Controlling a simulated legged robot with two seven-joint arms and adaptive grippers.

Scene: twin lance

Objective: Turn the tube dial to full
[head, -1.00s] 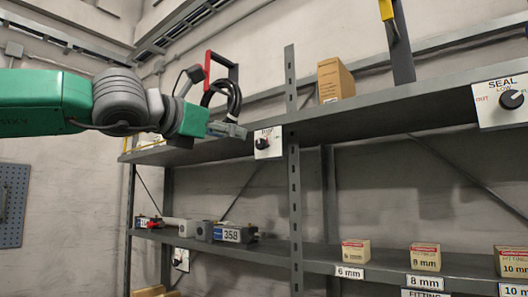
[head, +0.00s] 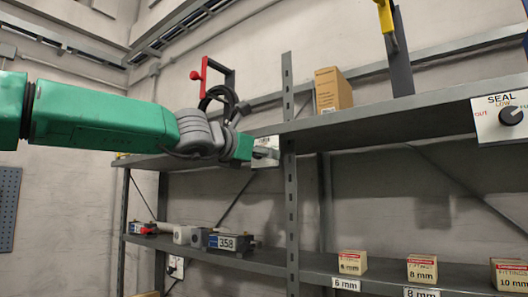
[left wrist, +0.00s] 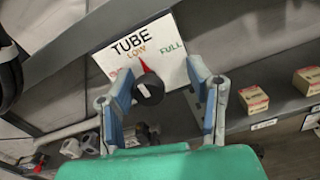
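The tube dial is a black knob (left wrist: 149,89) on a white plate (left wrist: 112,60) marked TUBE, with LOW at the top and FULL at the right. A red pointer at the knob's top edge points up towards LOW. My left gripper (left wrist: 157,76) is open, one finger on each side of the knob in the left wrist view; I cannot tell whether either finger touches it. In the head view my left gripper (head: 264,153) is in front of the plate (head: 268,141) and hides most of the knob. My right gripper is not in view.
A second dial (head: 511,115), marked SEAL, is on the shelf edge at the right. A steel post (head: 290,190) stands just right of my left gripper. A cardboard box (head: 332,91) stands on the upper shelf. Small fittings boxes (head: 422,268) and a unit marked 358 (head: 230,242) are on the lower shelf.

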